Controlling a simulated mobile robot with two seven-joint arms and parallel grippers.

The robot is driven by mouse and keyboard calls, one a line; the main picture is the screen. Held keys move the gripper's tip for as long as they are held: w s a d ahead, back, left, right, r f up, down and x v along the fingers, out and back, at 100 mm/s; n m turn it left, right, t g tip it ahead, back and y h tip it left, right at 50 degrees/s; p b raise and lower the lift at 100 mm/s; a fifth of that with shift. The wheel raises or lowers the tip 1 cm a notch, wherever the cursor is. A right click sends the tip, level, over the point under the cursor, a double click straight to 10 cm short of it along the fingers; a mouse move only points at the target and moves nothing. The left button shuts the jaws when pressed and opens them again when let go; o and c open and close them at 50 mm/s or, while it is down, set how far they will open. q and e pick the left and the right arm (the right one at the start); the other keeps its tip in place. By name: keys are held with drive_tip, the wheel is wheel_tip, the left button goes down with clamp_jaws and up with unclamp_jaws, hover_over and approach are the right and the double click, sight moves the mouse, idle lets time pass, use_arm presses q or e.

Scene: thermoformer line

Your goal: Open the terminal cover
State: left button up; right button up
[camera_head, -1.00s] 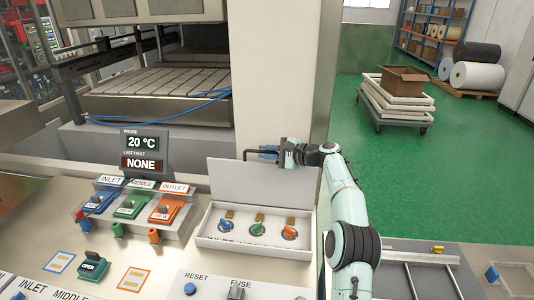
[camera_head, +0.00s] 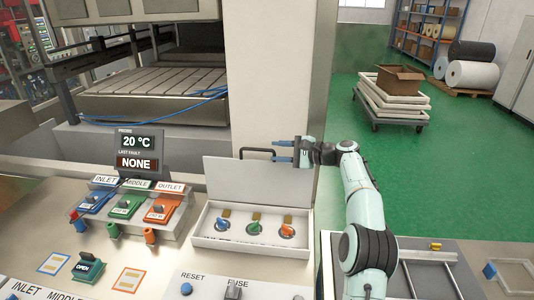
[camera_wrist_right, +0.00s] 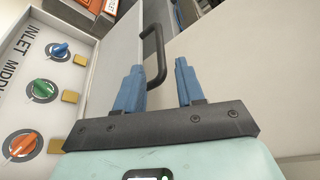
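The terminal cover (camera_head: 240,180) is a light grey lid, raised and standing up at the back of a shallow box (camera_head: 205,242) with blue, green and orange knobs. Its black handle (camera_head: 250,150) is at the lid's upper edge and also shows in the right wrist view (camera_wrist_right: 161,55). My right gripper (camera_head: 276,151) is open beside the handle, its blue fingers pointing toward it. In the wrist view, the handle lies ahead of the spread fingers (camera_wrist_right: 157,75), nearer the left one; I cannot tell whether they touch. My left gripper is not in view.
A display (camera_head: 140,150) and a block of coloured inlet, middle and outlet switches (camera_head: 125,208) stand left of the box. A beige column (camera_head: 275,80) rises behind the lid. A cart with white frames (camera_head: 395,105) stands on the green floor at the back right.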

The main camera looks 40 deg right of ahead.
drive_tip(key=v, duration=0.7)
drive_tip(key=shift+s+d+b, duration=0.15)
drive_tip(key=shift+s+b, duration=0.15)
